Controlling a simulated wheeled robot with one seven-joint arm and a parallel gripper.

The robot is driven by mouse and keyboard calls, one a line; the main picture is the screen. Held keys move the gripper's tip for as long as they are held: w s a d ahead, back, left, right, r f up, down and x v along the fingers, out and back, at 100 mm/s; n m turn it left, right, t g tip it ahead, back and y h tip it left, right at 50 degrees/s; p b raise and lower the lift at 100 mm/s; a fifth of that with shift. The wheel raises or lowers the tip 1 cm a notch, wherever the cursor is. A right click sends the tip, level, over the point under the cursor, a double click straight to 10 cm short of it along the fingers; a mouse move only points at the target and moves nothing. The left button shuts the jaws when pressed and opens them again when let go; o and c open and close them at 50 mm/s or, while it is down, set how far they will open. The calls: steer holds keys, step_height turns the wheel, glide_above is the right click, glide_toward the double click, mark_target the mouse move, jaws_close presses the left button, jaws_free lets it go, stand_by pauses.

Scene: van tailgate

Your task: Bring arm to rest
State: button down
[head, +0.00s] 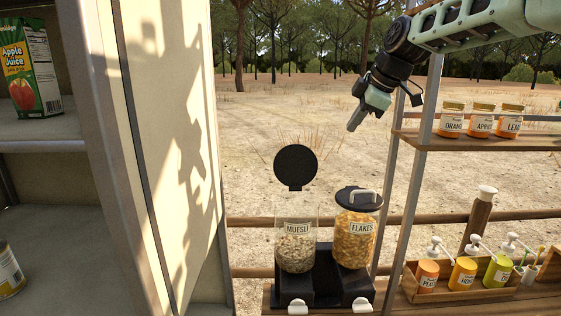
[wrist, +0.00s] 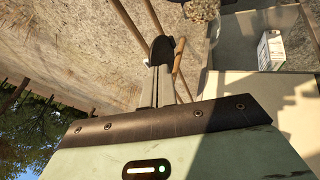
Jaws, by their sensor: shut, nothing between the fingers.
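My arm reaches in from the upper right of the head view. My gripper (head: 354,125) points down and to the left, in the air above and behind the cereal dispenser. Its fingers are shut with nothing between them. In the wrist view the closed fingers of my gripper (wrist: 156,75) show at the top middle, apart from everything around them.
The muesli jar (head: 297,247) has its round black lid (head: 296,167) raised; the flakes jar (head: 355,238) is lidded. A shelf (head: 450,143) of small jars stands right, pump bottles below. A juice carton (head: 29,68) stands in the left cabinet. Open ground lies behind.

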steer(key=s+a+f+m+g+b, duration=0.2)
steer(key=s+a+f+b, duration=0.25)
steer(key=s+f, duration=0.55)
steer(key=s+a+f+m+g+b, duration=0.15)
steer(key=s+a+f+b, duration=0.35)
steer(key=s+f, duration=0.55)
steer(key=s+d+f+m+h+b, duration=0.1)
steer(key=s+f, duration=0.3)
steer(key=s, duration=0.3)
steer(key=s+d+f+m+g+h+b, duration=0.1)
steer(key=s+d+f+m+b, duration=0.1)
steer(key=s+f, duration=0.3)
steer(key=s+d+f+m+h+b, duration=0.1)
steer(key=s+f, duration=0.4)
steer(key=s, duration=0.6)
steer(key=shift+s+d+f+m+b, duration=0.25)
steer(key=shift+d+m+b, duration=0.3)
steer(key=shift+d+m, duration=0.15)
steer(key=shift+g, duration=0.25)
